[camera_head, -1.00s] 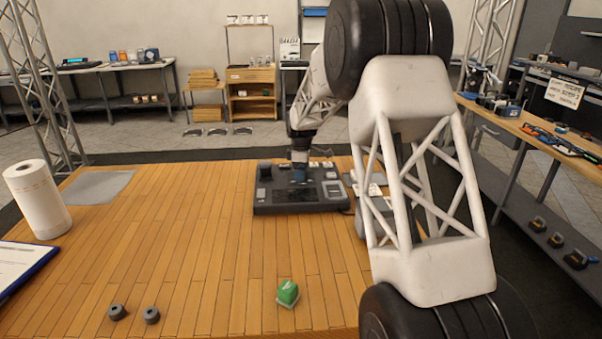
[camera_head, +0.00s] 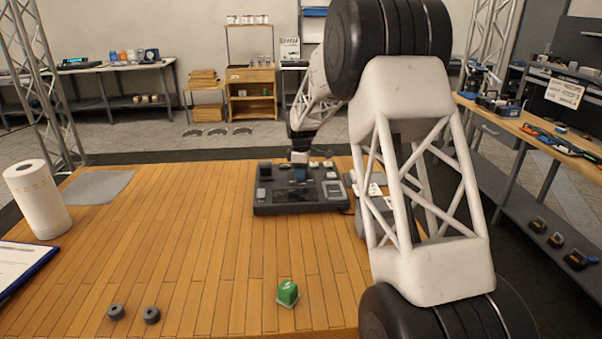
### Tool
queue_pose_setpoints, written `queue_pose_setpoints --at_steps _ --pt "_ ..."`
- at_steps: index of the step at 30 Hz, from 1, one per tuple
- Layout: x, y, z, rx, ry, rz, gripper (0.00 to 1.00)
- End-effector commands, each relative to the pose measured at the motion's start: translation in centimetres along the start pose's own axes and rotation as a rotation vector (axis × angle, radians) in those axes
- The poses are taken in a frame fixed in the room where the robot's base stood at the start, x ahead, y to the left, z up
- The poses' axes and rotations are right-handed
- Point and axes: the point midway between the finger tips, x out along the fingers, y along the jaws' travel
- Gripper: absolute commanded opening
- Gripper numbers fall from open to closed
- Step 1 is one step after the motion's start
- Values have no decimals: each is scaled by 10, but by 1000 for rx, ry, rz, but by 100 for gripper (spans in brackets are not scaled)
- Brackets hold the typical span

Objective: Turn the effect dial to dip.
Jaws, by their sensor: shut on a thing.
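A dark control console (camera_head: 300,208) lies flat on the wooden table, with knobs and buttons on its top and light labels along its back. My gripper (camera_head: 300,176) points down at the back middle part of the console, at its top surface. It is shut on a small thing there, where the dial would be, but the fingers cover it. The dial's pointer and its setting marks are too small and hidden to read.
The table (camera_head: 190,230) is clear in the middle. A paper roll (camera_head: 38,200), grey cloth (camera_head: 97,186) and clipboard (camera_head: 20,266) are at the left. A green block (camera_head: 287,293) and two grey rings (camera_head: 151,315) lie in front. A white item (camera_head: 374,190) sits right of the console.

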Motion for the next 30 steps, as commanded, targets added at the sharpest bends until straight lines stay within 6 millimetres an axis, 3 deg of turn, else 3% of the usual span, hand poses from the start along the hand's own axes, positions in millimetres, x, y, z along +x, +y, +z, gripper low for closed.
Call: queue_pose_setpoints --at_steps 11,30 --pt "-2 0 0 176 0 1 14" --pt "-1 0 0 762 1 1 14"
